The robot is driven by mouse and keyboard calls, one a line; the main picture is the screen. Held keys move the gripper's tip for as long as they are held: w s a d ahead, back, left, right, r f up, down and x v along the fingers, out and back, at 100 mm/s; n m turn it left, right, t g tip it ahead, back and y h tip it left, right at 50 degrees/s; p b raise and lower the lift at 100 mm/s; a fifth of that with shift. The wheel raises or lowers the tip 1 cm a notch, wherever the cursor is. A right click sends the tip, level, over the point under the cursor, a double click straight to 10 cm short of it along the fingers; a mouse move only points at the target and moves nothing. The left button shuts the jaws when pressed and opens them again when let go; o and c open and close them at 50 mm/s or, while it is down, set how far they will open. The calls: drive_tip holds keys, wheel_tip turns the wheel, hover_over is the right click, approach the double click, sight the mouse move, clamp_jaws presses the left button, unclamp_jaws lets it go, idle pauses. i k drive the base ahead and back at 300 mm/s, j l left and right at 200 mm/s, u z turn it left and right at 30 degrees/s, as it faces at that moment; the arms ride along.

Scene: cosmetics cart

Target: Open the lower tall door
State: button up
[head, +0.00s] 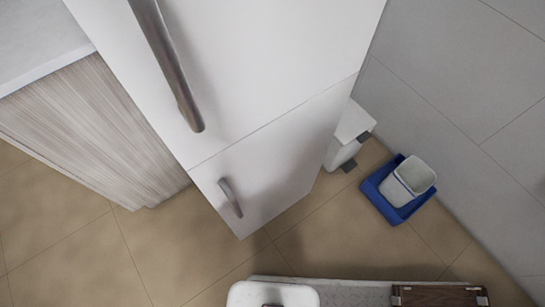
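A tall white cabinet, like a fridge, stands in the middle of the head view with two doors. Its upper door (250,60) is large and has a long metal handle (168,62). Its lower door (275,160) sits beneath a thin seam and has a shorter metal handle (230,197) near its left edge. Both doors look shut. My gripper is not in view, so its state and its distance from the lower handle do not show.
A wood-grain cabinet (90,125) with a pale top stands left. A white bin (347,140) and a blue tray (372,195) holding a pale bucket (414,174) stand right, by the grey wall. A white rounded object (272,294) and brown wooden piece (440,296) edge the bottom. Tan floor (170,250) is clear.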

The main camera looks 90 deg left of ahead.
sight(251, 182)
drive_tip(key=u, duration=3.7)
